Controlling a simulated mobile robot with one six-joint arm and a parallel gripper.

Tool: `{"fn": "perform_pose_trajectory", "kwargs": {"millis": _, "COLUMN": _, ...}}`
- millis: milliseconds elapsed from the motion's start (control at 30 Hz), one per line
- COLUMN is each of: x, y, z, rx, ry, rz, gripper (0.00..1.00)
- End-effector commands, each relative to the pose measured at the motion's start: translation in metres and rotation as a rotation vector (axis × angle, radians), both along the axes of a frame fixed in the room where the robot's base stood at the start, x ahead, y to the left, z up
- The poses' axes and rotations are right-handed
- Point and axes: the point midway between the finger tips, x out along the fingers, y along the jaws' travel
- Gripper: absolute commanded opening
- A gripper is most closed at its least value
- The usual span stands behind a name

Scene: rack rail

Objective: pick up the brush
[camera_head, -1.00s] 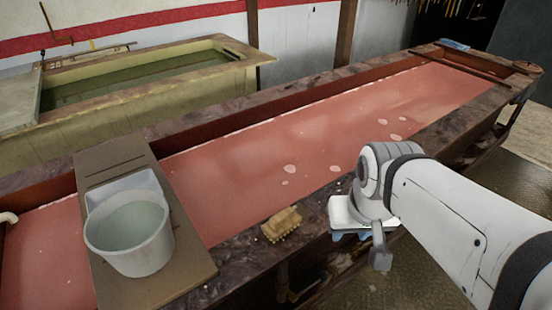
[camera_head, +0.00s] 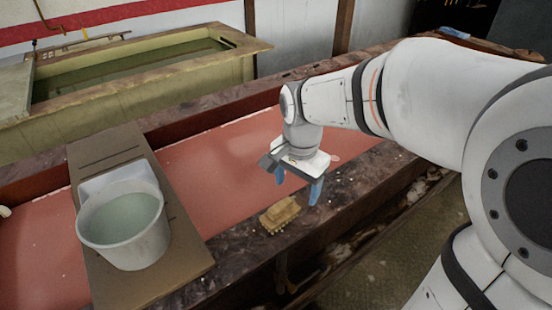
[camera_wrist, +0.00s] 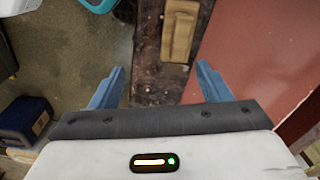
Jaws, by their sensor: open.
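The brush (camera_head: 280,214) is a small tan block with bristles, lying on the dark stone-like rim of the red-bottomed trough. In the wrist view the brush (camera_wrist: 181,30) lies ahead of the fingers, near the top edge and a little right of the middle. My gripper (camera_head: 297,183) has blue fingers and is above the rim, just above and beyond the brush in the head view. In the wrist view my gripper (camera_wrist: 160,82) is open, with nothing between its fingers. The fingers are apart from the brush.
A grey bucket of water (camera_head: 124,226) stands on a brown board (camera_head: 180,270) across the trough at left. The red trough floor (camera_head: 235,165) is beside the rim (camera_head: 345,188). A yellowish water tank (camera_head: 150,95) stands behind. A dark blue box (camera_wrist: 27,121) is on the floor.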

Motion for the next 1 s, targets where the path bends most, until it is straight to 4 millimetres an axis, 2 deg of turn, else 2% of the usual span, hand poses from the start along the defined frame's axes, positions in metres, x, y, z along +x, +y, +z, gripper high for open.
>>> {"fn": "perform_pose_trajectory", "kwargs": {"millis": 100, "x": 0.015, "y": 0.022, "z": -0.013, "rx": -0.005, "ry": 0.036, "rz": -0.108, "gripper": 0.71}}
{"fn": "perform_pose_trajectory", "kwargs": {"millis": 233, "x": 0.021, "y": 0.032, "z": -0.021, "rx": -0.008, "ry": 0.052, "rz": -0.173, "gripper": 0.71}}
{"fn": "perform_pose_trajectory", "kwargs": {"millis": 533, "x": 0.020, "y": 0.033, "z": -0.052, "rx": -0.010, "ry": 0.055, "rz": -0.185, "gripper": 0.71}}
{"fn": "perform_pose_trajectory", "kwargs": {"millis": 800, "x": 0.017, "y": 0.033, "z": -0.090, "rx": -0.009, "ry": 0.055, "rz": -0.184, "gripper": 0.71}}
{"fn": "perform_pose_trajectory", "kwargs": {"millis": 1000, "x": 0.018, "y": 0.033, "z": -0.096, "rx": -0.009, "ry": 0.053, "rz": -0.183, "gripper": 0.71}}
